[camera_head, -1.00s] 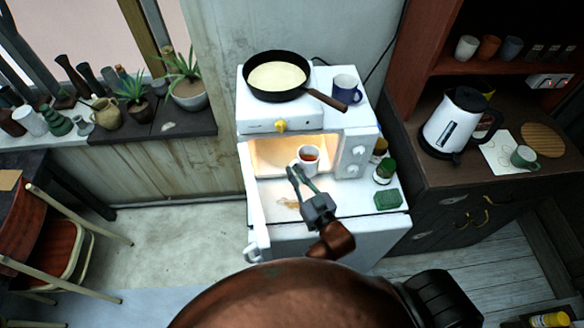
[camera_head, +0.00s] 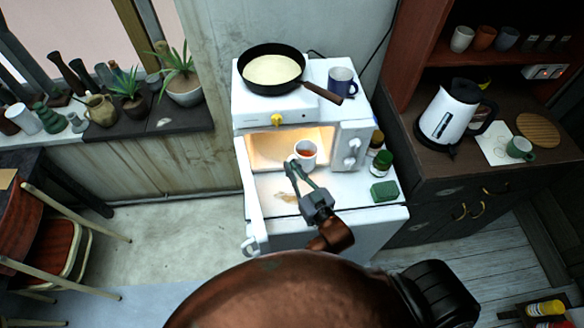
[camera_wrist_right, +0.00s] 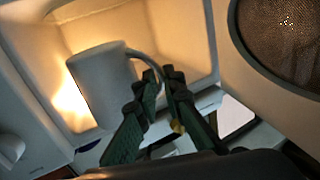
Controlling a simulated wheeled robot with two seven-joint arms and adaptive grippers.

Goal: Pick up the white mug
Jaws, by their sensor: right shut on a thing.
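The white mug (camera_head: 297,161), with reddish-brown contents, is at the mouth of the lit, open microwave (camera_head: 349,129). It also shows in the right wrist view (camera_wrist_right: 98,88), with its handle toward my fingers. My right gripper (camera_head: 294,170) comes from the front and is shut on the mug's handle. In the right wrist view its green fingers (camera_wrist_right: 163,82) are on either side of the handle and hide part of it. I cannot tell whether the mug's base touches the microwave floor. My left gripper is not in view.
The open microwave door (camera_head: 250,195) stands left of my gripper. A green sponge (camera_head: 384,191) and dark jars (camera_head: 381,163) are at the right. A kettle (camera_head: 450,118) stands on the dark counter.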

